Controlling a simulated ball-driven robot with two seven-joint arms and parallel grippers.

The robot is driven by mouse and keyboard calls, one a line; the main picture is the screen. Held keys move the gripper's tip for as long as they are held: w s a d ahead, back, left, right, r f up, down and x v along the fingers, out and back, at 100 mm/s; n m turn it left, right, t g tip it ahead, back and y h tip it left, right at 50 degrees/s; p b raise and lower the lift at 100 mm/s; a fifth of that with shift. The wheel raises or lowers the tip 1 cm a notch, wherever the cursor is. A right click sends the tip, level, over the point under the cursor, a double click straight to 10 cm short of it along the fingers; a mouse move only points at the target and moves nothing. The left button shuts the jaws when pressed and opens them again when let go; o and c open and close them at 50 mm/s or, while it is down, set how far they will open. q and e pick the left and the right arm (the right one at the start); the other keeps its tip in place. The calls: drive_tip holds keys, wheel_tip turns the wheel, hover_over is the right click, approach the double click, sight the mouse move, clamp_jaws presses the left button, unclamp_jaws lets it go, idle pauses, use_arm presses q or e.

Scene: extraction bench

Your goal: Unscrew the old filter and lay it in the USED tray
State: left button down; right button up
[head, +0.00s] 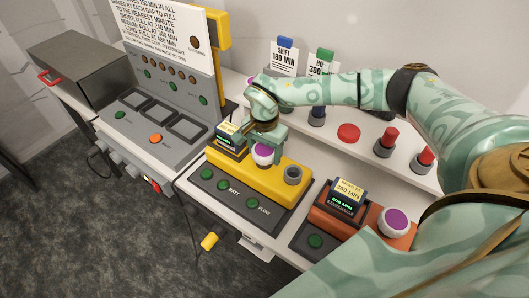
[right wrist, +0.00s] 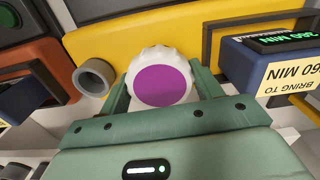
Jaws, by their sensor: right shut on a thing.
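A white, ridged filter with a purple top (head: 263,153) sits on the yellow unit (head: 240,178). It also shows in the right wrist view (right wrist: 162,85), upright between the fingers. My right gripper (head: 266,141) is shut on this filter, with one finger on each side of it. Whether the filter still touches its seat is hidden. Beside it on the yellow unit is an empty grey round socket (head: 293,175). I cannot make out a tray marked USED in either view. My left gripper is not in view.
An orange unit (head: 345,228) with another purple-topped white part (head: 397,220) stands at the right, near my arm. A display block (head: 230,137) is close to the gripper. Behind are red-topped posts (head: 386,141) and a red button (head: 349,132). A grey panel (head: 160,115) stands left.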

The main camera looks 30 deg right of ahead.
drive_tip(key=shift+r+p, duration=2.2)
drive_tip(key=shift+r, duration=0.45)
